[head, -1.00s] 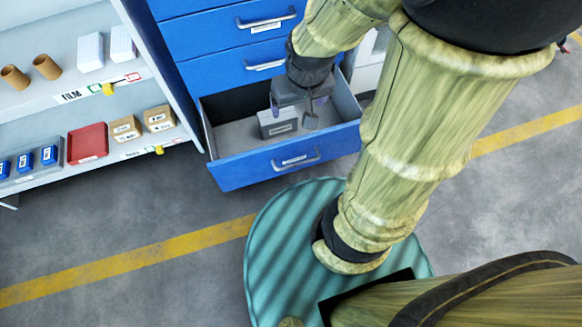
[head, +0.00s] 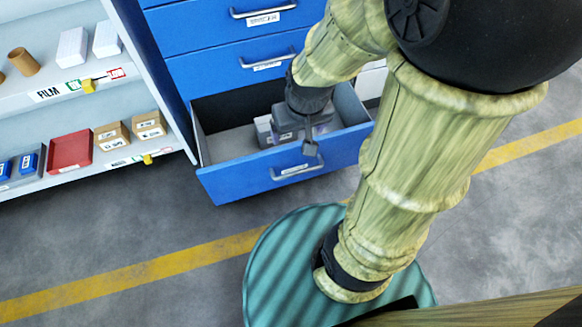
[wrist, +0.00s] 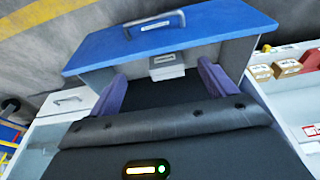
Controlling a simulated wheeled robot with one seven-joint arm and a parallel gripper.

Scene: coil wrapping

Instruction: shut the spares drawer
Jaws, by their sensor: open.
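The open drawer (head: 225,186) is the blue one low in the cabinet, pulled well out. Its label is too small to read. A bar handle (head: 298,172) is on its front panel, also seen in the wrist view (wrist: 155,22). A grey labelled box (head: 264,131) lies inside, partly hidden by my gripper; it also shows in the wrist view (wrist: 167,66). My gripper (head: 309,140) is over the drawer, just inside its front panel. In the wrist view its purple fingers (wrist: 165,88) are wide apart, with nothing held between them. Contact with the drawer cannot be told.
Closed blue drawers (head: 235,65) are above the open one. A shelf unit (head: 100,165) at the left holds a red tray (head: 70,151), cardboard boxes (head: 111,134) and brown tubes (head: 24,61). The grey floor before the drawer is clear, with a yellow line (head: 140,273).

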